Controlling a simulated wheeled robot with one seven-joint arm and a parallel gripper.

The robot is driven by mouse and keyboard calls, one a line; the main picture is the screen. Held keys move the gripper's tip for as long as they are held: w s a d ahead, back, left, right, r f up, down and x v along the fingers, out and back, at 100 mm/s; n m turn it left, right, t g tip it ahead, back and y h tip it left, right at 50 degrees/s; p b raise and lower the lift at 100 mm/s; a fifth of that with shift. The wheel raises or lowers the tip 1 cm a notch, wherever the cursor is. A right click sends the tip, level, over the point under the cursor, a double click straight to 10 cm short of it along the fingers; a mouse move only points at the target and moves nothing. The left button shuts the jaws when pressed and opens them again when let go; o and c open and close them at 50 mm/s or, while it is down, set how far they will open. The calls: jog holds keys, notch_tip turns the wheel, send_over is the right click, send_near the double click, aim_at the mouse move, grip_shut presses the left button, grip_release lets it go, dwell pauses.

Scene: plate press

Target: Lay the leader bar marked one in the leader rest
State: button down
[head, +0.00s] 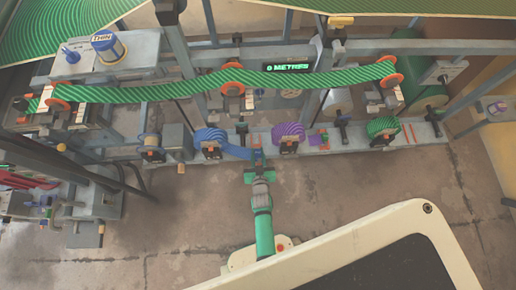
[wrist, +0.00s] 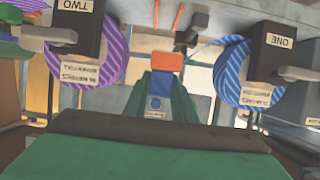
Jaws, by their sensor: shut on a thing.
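My gripper (head: 257,165) is at the front edge of the bench, between the blue roll (head: 209,136) and the purple roll (head: 289,134). A blue strip (head: 236,152) runs from the blue roll to my jaws. In the wrist view my green jaws (wrist: 163,85) are shut at the strip's end. An orange block (wrist: 168,62), seemingly the leader bar, shows at their tips; its number is not readable. The blue roll (wrist: 236,75) stands by a block marked ONE, upside down. I cannot surely pick out the leader rest; orange lines (wrist: 178,17) mark the bench beyond the jaws.
A black clamp (head: 242,130) stands on the bench just beyond my gripper. The purple roll (wrist: 98,48) stands by a block marked TWO. A green roll (head: 382,127) stands farther right. A green striped band (head: 150,93) runs over orange rollers above. The floor in front is open.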

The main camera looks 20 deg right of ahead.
jog(key=x, duration=0.6)
jog(key=f+x, duration=0.1)
jog(key=x, duration=0.5)
jog(key=shift+s+a, duration=0.1)
jog(key=shift+s, duration=0.15)
jog(key=shift+f, duration=2.65)
jog(key=shift+s, duration=0.1)
jog(key=c, duration=1.4)
grip_release()
jog(key=shift+v, duration=5.4)
